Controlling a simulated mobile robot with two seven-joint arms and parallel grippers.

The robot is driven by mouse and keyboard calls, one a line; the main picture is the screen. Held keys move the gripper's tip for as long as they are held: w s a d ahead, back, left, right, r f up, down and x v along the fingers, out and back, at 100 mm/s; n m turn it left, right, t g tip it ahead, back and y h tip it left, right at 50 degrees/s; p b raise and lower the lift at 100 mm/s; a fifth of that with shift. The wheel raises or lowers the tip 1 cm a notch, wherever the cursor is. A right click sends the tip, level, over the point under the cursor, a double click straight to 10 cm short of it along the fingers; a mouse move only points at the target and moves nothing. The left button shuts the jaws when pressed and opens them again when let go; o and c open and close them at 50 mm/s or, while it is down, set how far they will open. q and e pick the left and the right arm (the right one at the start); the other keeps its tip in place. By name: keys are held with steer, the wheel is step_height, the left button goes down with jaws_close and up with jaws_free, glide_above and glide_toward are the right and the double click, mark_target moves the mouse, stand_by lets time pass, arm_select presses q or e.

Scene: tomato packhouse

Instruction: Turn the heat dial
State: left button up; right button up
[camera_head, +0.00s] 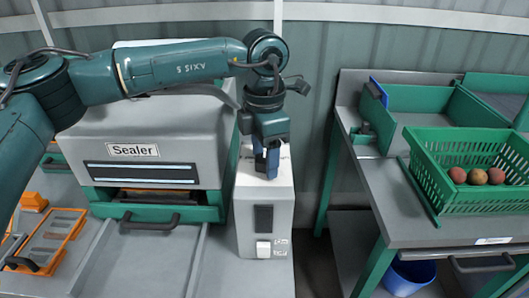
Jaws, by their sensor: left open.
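The sealer (200,135) is a grey machine with a label on its front, at the left of the head view. A white control box (245,200) stands at its right side. The box's front has a dark panel (263,219) and a white switch-like piece (263,249) below it. I cannot make out the heat dial; my gripper covers part of the box's top. My left gripper (267,172) points down at the top of this box, with its blue fingers open. I cannot tell whether they touch anything. My right gripper is not in view.
A green crate (470,199) holding several round reddish fruits stands on the right table (400,215). A green tray (420,97) is behind it. An orange frame (62,232) lies at the left. A blue bucket (408,277) is under the right table. A gap separates the two benches.

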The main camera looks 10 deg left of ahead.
arm_select(q)
step_height(320, 180, up, 13)
steer(key=shift+b, duration=0.35)
stand_by(0.3)
